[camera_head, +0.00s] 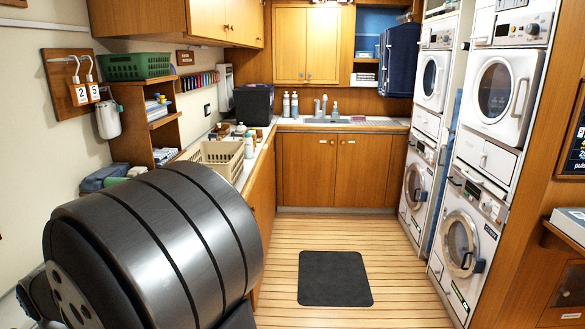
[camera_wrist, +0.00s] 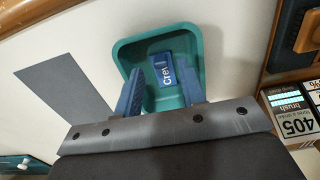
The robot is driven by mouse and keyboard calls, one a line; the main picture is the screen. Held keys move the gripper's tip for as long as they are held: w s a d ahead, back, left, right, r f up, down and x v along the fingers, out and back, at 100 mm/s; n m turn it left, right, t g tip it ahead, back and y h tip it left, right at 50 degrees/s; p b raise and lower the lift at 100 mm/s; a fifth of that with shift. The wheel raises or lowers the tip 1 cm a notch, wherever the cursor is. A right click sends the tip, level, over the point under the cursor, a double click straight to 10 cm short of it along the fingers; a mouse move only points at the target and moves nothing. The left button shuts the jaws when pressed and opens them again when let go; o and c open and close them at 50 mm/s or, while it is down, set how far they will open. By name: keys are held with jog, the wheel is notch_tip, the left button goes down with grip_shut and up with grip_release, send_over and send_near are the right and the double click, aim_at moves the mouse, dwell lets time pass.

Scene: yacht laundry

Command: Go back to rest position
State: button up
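My gripper (camera_wrist: 160,82) shows in the wrist view, its two blue fingers apart with a gap between them. Beyond the fingers is a teal tray (camera_wrist: 125,50) holding a small blue item (camera_wrist: 162,68) with white lettering that seems to read "Crew". The item appears in line with the gap, and I see no finger closed on it. The lower part of the tray is hidden by the gripper. In the head view my large dark grey arm link fills the lower left, and my gripper is not visible.
In the wrist view, a grey flat piece (camera_wrist: 65,85) lies left of the tray and a label marked 405 (camera_wrist: 297,122) is at right. In the head view, a beige basket (camera_head: 222,157) stands on the left counter. Washing machines (camera_head: 463,245) line the right. The floor around the dark mat (camera_head: 335,278) is clear.

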notch_tip(320, 180, down, 3)
jog(key=shift+r, duration=0.1)
notch_tip(320, 180, up, 12)
notch_tip(320, 180, down, 12)
jog(key=shift+f, duration=0.15)
notch_tip(320, 180, up, 5)
jog(key=shift+w+d+f, duration=0.15)
jog(key=shift+f, duration=0.05)
jog(key=w+d+r, duration=0.6)
jog(key=d+r, duration=0.1)
jog(key=d, duration=0.3)
jog(key=w+a+r, duration=0.2)
jog(key=w+a, duration=0.3)
jog(key=a, duration=0.3)
jog(key=w+a+r, duration=0.2)
jog(key=w+a, duration=0.4)
jog(key=a, duration=0.3)
jog(key=s+a+f, duration=0.4)
jog(key=a, duration=0.3)
jog(key=shift+f, duration=0.15)
